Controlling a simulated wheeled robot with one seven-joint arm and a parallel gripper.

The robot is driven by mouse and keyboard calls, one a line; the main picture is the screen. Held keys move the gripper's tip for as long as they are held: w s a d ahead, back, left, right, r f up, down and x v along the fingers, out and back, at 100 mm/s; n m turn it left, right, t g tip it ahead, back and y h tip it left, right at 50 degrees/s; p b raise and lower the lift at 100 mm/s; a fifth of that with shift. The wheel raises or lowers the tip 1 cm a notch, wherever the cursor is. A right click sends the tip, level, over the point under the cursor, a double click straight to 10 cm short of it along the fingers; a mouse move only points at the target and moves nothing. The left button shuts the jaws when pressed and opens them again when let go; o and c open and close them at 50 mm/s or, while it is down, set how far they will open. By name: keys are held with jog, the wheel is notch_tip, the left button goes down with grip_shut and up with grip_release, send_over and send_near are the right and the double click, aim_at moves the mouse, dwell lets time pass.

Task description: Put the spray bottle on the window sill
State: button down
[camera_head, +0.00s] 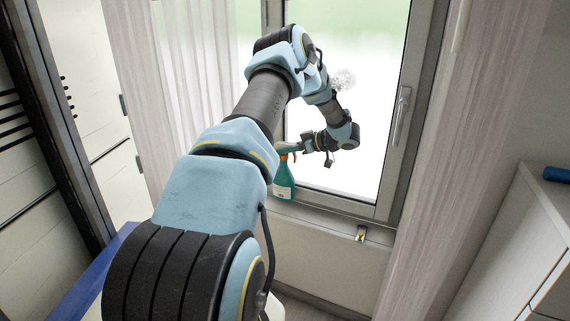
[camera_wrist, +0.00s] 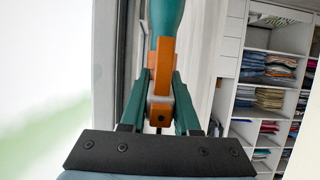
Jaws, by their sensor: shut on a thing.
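The spray bottle (camera_head: 283,183) is teal-green with a white label and an orange trigger. In the head view it is upright at the window, with its base at or just above the left part of the window sill (camera_head: 325,217). I cannot tell whether it touches the sill. My gripper (camera_head: 299,147) is shut on the bottle's upper part, from the right. In the wrist view the bottle's green head (camera_wrist: 166,18) and orange trigger show between the fingers of my gripper (camera_wrist: 158,100). The bottle's lower body is hidden there.
A small metallic and yellow item (camera_head: 360,233) is on the sill to the right. The window handle (camera_head: 402,115) is right of my wrist. Curtains (camera_head: 440,150) hang on both sides. A white cabinet (camera_head: 510,240) stands at the right. Shelves of folded clothes (camera_wrist: 268,100) show in the wrist view.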

aim_at(286, 165)
jog(key=shift+f, duration=2.25)
jog(key=shift+w+f, duration=0.2)
jog(key=shift+f, duration=0.1)
jog(key=shift+d, duration=0.1)
jog(key=c, duration=0.9)
grip_release()
jog(key=shift+f, duration=0.15)
jog(key=shift+s+d+r, duration=0.1)
jog(key=shift+d+r, duration=0.1)
jog(key=shift+v, duration=3.5)
